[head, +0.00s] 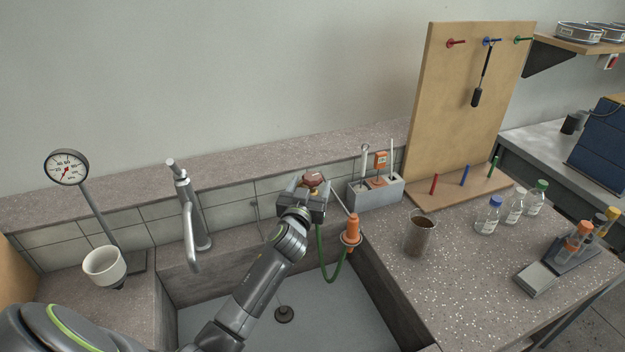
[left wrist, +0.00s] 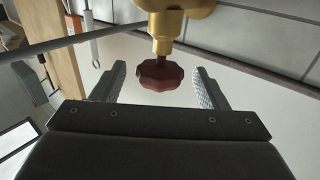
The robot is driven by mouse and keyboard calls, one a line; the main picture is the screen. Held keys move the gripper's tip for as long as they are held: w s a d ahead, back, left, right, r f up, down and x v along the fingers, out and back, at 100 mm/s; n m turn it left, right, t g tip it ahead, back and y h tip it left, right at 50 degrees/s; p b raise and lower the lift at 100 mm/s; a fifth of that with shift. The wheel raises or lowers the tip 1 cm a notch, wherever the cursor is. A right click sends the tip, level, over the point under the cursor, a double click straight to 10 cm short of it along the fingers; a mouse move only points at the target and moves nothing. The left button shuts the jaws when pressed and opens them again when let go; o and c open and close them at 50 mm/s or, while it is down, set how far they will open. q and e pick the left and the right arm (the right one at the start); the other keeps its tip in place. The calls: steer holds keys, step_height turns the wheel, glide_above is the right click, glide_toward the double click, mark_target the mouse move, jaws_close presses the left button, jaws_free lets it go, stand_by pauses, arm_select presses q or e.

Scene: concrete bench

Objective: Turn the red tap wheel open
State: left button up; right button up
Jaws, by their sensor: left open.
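The red tap wheel (left wrist: 160,75) is dark red with a scalloped rim, on a brass tap body (left wrist: 178,12) in the left wrist view. In the head view the red wheel (head: 314,180) shows just beyond my left gripper (head: 306,188), at the back wall of the sink. My left gripper is open. In the left wrist view its two fingers (left wrist: 161,88) stand on either side of the wheel, with a visible gap on each side. I cannot tell how far the wheel lies between the fingertips in depth. My right gripper is in neither view.
A green hose (head: 325,262) with an orange nozzle (head: 351,230) hangs right of the gripper. A grey faucet (head: 188,215) stands left. A grey holder with tools (head: 376,194) and a brown-filled beaker (head: 419,234) stand right. The sink basin (head: 330,320) below is clear.

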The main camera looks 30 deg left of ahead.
mark_target(313, 181)
arm_select(q)
steer(key=shift+x, duration=1.05)
steer(key=shift+w+a, duration=0.1)
steer(key=shift+w, duration=0.3)
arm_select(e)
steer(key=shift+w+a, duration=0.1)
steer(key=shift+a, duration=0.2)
arm_select(q)
steer(key=shift+c, duration=0.5)
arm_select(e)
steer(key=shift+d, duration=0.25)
arm_select(q)
steer(key=c, duration=0.8)
steer(key=shift+f+b, duration=0.2)
steer(key=shift+b, duration=0.35)
steer(key=n+g+y+b, duration=0.2)
steer(key=y+b, duration=0.3)
steer(key=b, duration=0.3)
steer(key=shift+n, duration=0.8)
steer(key=shift+y+b, duration=0.3)
steer(key=shift+b, duration=0.3)
steer(key=shift+r+n+g+y, duration=0.15)
steer(key=shift+n+g+y, duration=0.15)
steer(key=shift+n+g, duration=0.1)
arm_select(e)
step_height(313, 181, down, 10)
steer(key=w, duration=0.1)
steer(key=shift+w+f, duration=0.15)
